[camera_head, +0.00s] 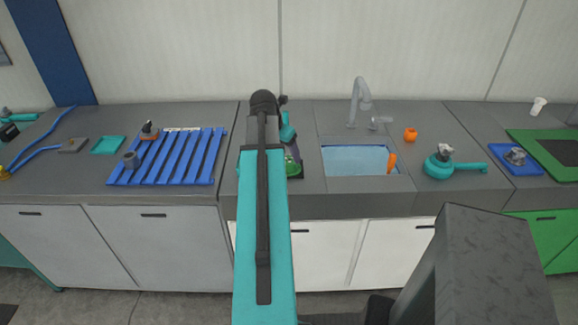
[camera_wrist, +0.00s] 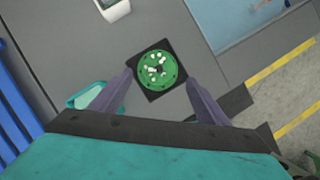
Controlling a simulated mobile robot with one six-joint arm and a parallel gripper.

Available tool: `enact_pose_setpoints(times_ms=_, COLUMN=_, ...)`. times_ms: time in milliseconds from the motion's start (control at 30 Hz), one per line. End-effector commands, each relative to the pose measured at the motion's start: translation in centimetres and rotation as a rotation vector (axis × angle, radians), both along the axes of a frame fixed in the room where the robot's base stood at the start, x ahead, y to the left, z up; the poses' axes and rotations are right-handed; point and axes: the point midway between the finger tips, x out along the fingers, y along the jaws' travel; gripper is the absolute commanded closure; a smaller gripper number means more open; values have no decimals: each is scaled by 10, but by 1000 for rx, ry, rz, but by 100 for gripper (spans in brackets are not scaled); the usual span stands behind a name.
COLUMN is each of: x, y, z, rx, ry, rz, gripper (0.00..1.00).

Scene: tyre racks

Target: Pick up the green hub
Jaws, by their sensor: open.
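The green hub (camera_wrist: 158,70) is a round green disc with several pale spots, lying on a dark square base (camera_wrist: 153,92) on the grey counter in the wrist view. My gripper (camera_wrist: 160,82) is open, with its two purple-grey fingers on either side of the hub's near part in the picture. I cannot tell how high the fingers are above it.
A sink (camera_head: 358,142) with water and a tap (camera_head: 361,103) lies to the right. A blue slatted rack (camera_head: 170,158) lies to the left. A teal thing (camera_head: 287,128) stands behind the hub. An orange piece (camera_head: 410,134) and a teal round device (camera_head: 445,166) are beyond the sink.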

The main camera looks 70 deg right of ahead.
Motion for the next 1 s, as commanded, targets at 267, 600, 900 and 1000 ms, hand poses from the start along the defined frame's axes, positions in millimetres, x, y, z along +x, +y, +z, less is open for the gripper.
enact_pose_setpoints(times_ms=267, x=0, y=-1, z=-2, rx=1, ry=1, rz=1, gripper=31)
enact_pose_setpoints(times_ms=600, x=-1, y=-13, z=-22, rx=1, ry=1, rz=1, gripper=31)
enact_pose_setpoints(times_ms=900, x=-2, y=-21, z=-44, rx=1, ry=0, rz=2, gripper=31)
enact_pose_setpoints(times_ms=1000, x=-2, y=-22, z=-47, rx=0, ry=0, rz=2, gripper=31)
